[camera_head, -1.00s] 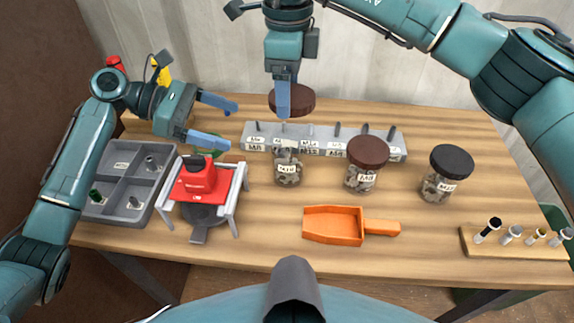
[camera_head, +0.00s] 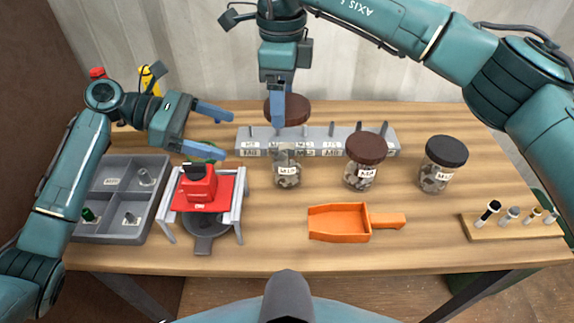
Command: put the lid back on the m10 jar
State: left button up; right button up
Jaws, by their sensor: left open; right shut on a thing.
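The open glass jar (camera_head: 287,178) labelled M10 stands upright on the table, holding small dark parts. My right gripper (camera_head: 279,112) is shut on a round brown lid (camera_head: 297,110). The lid is above and beyond the jar in the picture, apart from it and roughly level. The gripper's finger covers part of the lid. My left gripper (camera_head: 212,128) is open and empty, left of the jar, above the red device.
A brown-lidded jar (camera_head: 365,149) and a black-lidded jar (camera_head: 445,152) stand to the right. A grey labelled rack (camera_head: 345,143) lies behind. An orange scoop (camera_head: 340,223), red device on a stand (camera_head: 200,188), grey compartment tray (camera_head: 118,230) and wooden holder (camera_head: 515,227) surround clear table.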

aim_at(275, 149)
pick_arm(q)
jog(key=shift+d, duration=0.1)
jog(key=x, duration=1.1)
jog(key=shift+d+f, duration=0.15)
jog(key=shift+d, duration=0.25)
jog(key=shift+c, duration=0.6)
jog(key=c, duration=1.4)
jog(key=shift+o, duration=0.2)
pick_arm(e)
jog(key=shift+f, duration=2.5)
